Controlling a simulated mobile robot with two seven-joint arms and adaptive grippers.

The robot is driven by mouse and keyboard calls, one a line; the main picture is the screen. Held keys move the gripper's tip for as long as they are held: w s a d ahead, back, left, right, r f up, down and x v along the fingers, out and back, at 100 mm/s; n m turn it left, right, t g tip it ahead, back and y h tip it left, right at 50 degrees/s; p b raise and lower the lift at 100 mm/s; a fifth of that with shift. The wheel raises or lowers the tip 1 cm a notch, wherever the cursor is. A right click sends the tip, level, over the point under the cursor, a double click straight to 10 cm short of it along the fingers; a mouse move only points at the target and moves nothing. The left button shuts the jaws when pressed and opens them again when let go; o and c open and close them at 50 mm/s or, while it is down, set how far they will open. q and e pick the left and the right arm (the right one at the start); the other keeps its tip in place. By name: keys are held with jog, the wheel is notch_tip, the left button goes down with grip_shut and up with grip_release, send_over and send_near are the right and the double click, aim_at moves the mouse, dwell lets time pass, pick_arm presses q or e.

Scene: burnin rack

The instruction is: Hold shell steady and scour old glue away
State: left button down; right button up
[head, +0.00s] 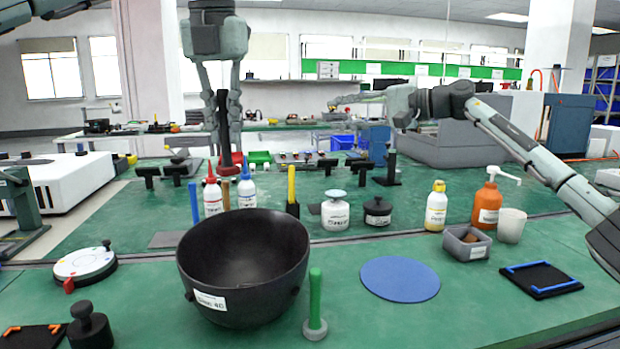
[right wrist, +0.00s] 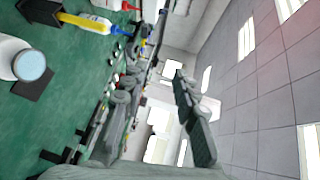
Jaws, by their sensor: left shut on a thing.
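A large black bowl-shaped shell (head: 205,262) with a white label stands upright on the near green bench, open side up. My left gripper (head: 227,150) points down above and behind it, apart from it. It is shut on a slim dark upright piece (head: 222,112); its lower end is hard to tell from the things behind. My right gripper (head: 338,104) is raised over the far bench and points left. In the right wrist view its fingers (right wrist: 155,120) stand apart and empty. A green-handled tool with a round grey foot (head: 315,305) stands right of the shell. Old glue is not discernible.
A blue disc (head: 400,279) and grey bin (head: 466,245) lie right. A white round fixture (head: 85,264) sits left.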

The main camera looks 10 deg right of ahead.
jog(key=s+a+f+n+g+h, duration=0.2)
jog(key=s+a+f+n+g, duration=0.3)
jog(key=a, duration=0.4)
jog(key=n+g+h, duration=0.5)
jog(key=h, duration=0.4)
send_near(300, 251)
jog(key=f, duration=0.3)
jog(key=a+f, duration=0.1)
jog(key=f, duration=0.5)
jog(key=shift+w+a, duration=0.35)
jog(key=shift+w, duration=0.05)
jog(key=shift+r, duration=0.1)
grip_shut()
